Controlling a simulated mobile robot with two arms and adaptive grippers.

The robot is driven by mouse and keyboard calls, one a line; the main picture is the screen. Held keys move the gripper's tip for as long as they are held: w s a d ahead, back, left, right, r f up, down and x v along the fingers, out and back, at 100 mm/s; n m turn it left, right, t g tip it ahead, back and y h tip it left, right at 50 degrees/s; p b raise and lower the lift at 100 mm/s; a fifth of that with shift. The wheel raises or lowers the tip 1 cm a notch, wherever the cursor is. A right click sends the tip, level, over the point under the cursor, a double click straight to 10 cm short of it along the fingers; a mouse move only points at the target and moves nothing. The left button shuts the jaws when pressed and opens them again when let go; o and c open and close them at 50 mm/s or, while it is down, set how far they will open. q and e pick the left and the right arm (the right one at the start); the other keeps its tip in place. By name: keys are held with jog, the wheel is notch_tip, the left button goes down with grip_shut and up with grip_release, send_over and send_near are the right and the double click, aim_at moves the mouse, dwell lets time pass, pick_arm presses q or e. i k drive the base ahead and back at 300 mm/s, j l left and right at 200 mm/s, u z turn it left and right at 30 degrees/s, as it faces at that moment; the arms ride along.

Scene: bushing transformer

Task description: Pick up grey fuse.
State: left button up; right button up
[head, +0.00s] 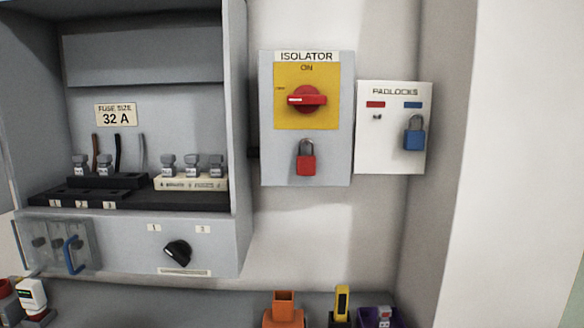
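Two grey fuses stand in the dark fuse base inside the open cabinet at left, one at its left end (80,165) and one beside it (105,165). Three more grey fuses stand upright in a row on a cream rack, the left one (168,165), the middle one (191,166) and the right one (216,166). Another small grey piece with red on it (384,315), perhaps a fuse, lies in a purple bin (368,313), cut by the lower edge. Neither of my grippers is in view.
A clear cover with a blue handle (73,254) and a black knob (177,252) are below the fuses. The isolator (303,165) carries a red padlock (306,162). A blue padlock (414,138) hangs at right. An orange holder (283,310) and yellow tool (342,301) stand below.

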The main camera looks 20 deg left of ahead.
aim_at(169, 170)
jog(key=u, duration=1.55)
